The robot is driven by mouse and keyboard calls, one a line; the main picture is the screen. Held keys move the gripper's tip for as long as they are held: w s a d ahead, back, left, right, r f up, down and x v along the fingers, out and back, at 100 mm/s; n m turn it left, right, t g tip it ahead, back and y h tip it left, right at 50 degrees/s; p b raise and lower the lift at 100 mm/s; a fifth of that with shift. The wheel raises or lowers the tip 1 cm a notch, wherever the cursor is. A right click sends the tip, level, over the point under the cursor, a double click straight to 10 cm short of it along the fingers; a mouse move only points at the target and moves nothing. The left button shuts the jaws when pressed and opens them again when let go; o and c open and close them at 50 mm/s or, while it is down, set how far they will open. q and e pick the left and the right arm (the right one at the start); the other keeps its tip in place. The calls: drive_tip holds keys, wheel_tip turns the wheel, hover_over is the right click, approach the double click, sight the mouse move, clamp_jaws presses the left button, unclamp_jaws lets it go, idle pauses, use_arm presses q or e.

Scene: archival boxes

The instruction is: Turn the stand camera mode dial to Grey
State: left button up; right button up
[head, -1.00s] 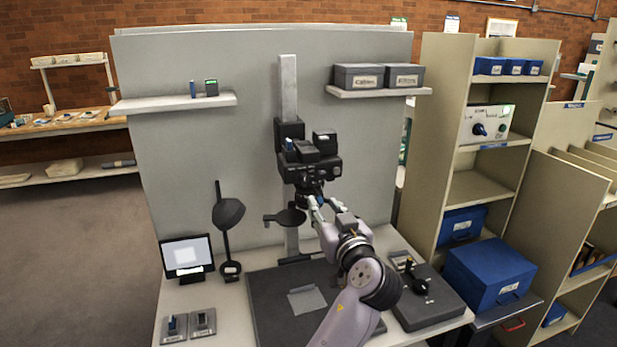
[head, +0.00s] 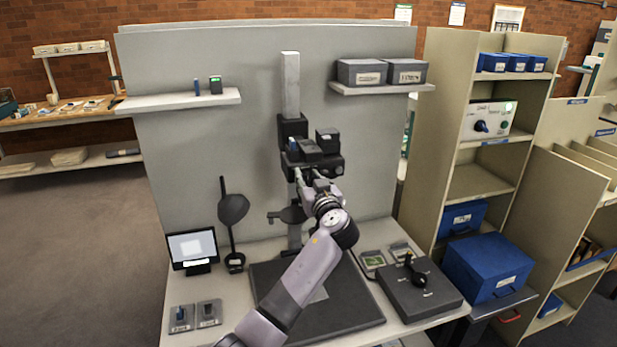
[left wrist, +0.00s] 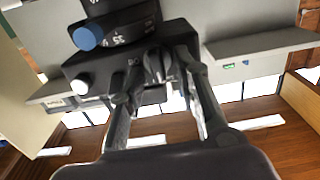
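The black stand camera (head: 327,164) is mounted on the grey column in front of the panel. A blue knob (head: 293,148) sits on its upper left; a blue round knob also shows in the left wrist view (left wrist: 86,38), with partly readable white lettering beside it. I cannot read a Grey mark. My left gripper (head: 308,174) is at the camera's front, partly hiding it. In the left wrist view its fingers (left wrist: 160,80) are apart, on either side of a small dark part of the camera; contact is unclear. The blue knob lies outside the fingers. My right gripper is out of view.
A small monitor (head: 191,247) and a dark lamp-like stand (head: 233,209) are at the left. A black-knobbed grey box (head: 420,291) is at the right. Shelves (head: 180,102) flank the camera, one bearing grey boxes (head: 361,72).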

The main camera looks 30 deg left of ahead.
use_arm(q)
clamp_jaws()
idle(0.3)
